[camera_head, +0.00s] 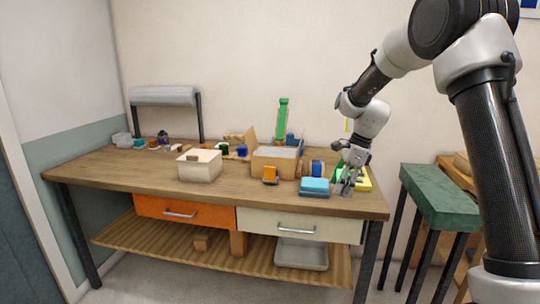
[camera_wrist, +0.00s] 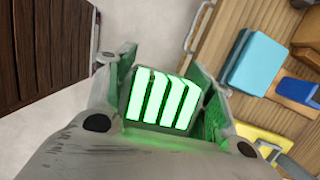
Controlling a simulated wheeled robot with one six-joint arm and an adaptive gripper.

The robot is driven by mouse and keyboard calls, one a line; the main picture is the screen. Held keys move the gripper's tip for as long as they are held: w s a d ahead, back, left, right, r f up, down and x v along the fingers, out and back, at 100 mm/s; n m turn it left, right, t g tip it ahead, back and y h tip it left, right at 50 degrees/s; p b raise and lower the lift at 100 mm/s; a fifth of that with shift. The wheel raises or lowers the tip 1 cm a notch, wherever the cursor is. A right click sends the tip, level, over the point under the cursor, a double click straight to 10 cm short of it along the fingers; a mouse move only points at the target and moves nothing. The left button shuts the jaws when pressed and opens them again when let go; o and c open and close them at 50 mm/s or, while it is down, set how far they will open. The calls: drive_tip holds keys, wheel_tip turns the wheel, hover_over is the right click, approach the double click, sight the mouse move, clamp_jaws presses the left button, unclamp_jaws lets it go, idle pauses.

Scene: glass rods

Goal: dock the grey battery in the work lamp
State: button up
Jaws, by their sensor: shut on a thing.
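My gripper (camera_head: 347,188) is over the right front part of the workbench, pointing down. In the wrist view my gripper (camera_wrist: 166,98) is shut on a block with several glowing green bars, which looks like the battery (camera_wrist: 160,100). Green light hides its body colour, and in the head view I cannot make it out. I cannot tell for sure which thing is the work lamp. A small orange thing with a dark base (camera_head: 269,174) stands upright near the front edge. A yellow thing (camera_head: 363,182) lies beside my gripper, partly hidden.
A light-blue block (camera_head: 314,185) lies just left of my gripper; it also shows in the wrist view (camera_wrist: 258,64). An open cardboard box (camera_head: 275,165) and a cream box (camera_head: 199,166) stand on the workbench (camera_head: 120,172). A green stool (camera_head: 440,195) stands at right.

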drive_tip(key=n, duration=0.2)
drive_tip(key=shift+d+n+g, duration=0.2)
drive_tip(key=shift+n+g, duration=0.1)
drive_tip(key=shift+s+d+f+n+g, duration=0.1)
drive_tip(key=shift+d+n+g, duration=0.1)
drive_tip(key=shift+n, duration=0.4)
drive_tip(key=shift+s+d+f+n+g, duration=0.1)
drive_tip(key=shift+d+n+g, duration=0.1)
drive_tip(key=shift+n, duration=0.4)
drive_tip(key=s+d+f+n+g+h, duration=0.1)
drive_tip(key=s+d+f+n, duration=0.1)
drive_tip(key=f+n, duration=0.5)
drive_tip(key=s+d+f+n+g+h, duration=0.1)
drive_tip(key=s+d+f+n+h, duration=0.1)
drive_tip(key=s+f+n, duration=0.3)
wheel_tip(320, 180, down, 3)
drive_tip(key=shift+d+f+n, duration=0.1)
drive_tip(key=shift+d+n, duration=0.75)
drive_tip(key=shift+n, duration=0.15)
drive_tip(key=shift+s, duration=0.1)
